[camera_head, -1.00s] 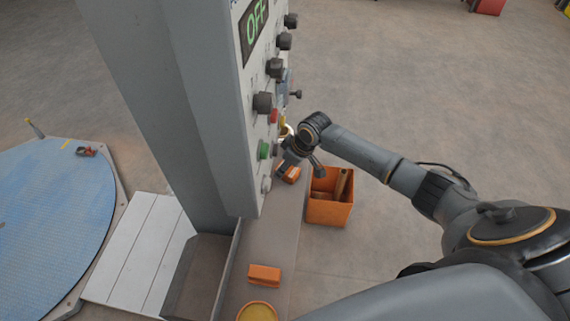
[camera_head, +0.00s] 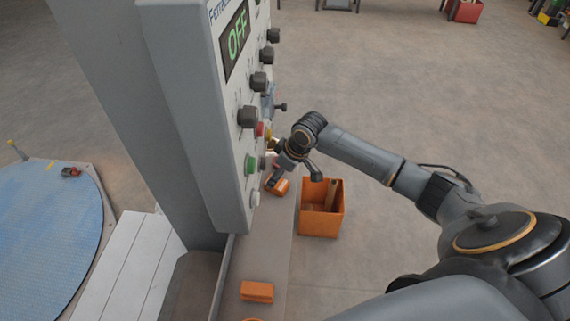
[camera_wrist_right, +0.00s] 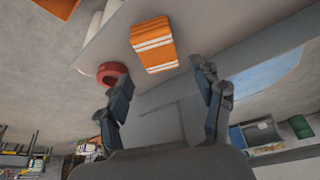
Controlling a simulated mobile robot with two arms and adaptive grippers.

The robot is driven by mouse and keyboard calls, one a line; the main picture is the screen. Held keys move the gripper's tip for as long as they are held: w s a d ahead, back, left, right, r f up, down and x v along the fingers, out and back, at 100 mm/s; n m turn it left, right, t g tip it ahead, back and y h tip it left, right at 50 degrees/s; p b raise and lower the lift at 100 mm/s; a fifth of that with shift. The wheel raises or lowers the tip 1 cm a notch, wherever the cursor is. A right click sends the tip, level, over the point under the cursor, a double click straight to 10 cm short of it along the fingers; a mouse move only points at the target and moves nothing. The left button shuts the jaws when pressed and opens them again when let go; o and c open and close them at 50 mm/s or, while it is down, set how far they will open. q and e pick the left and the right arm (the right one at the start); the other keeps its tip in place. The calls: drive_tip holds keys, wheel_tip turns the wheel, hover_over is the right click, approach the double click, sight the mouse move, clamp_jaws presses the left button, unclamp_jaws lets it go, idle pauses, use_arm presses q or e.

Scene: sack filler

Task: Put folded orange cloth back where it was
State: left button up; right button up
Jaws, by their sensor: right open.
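A folded orange cloth with white stripes (camera_wrist_right: 152,44) lies on the narrow grey ledge in the right wrist view. In the head view it appears to be the orange piece (camera_head: 277,185) beside the control panel, partly covered by my gripper. My right gripper (camera_head: 279,170) is just above it. In the right wrist view the fingers (camera_wrist_right: 160,85) are spread and empty, with the cloth beyond their tips and apart from them. My left gripper is in neither view.
An orange bin (camera_head: 322,221) stands right of the ledge (camera_head: 238,262). Another orange block (camera_head: 257,291) lies nearer on the ledge. The control panel (camera_head: 235,110) with knobs rises close left of my gripper. A red ring (camera_wrist_right: 111,73) shows beside the left finger in the wrist view.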

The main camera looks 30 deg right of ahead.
drive_tip(key=v, duration=0.7)
drive_tip(key=shift+r+b, duration=0.2)
drive_tip(key=shift+b, duration=0.15)
drive_tip(key=shift+s, duration=0.1)
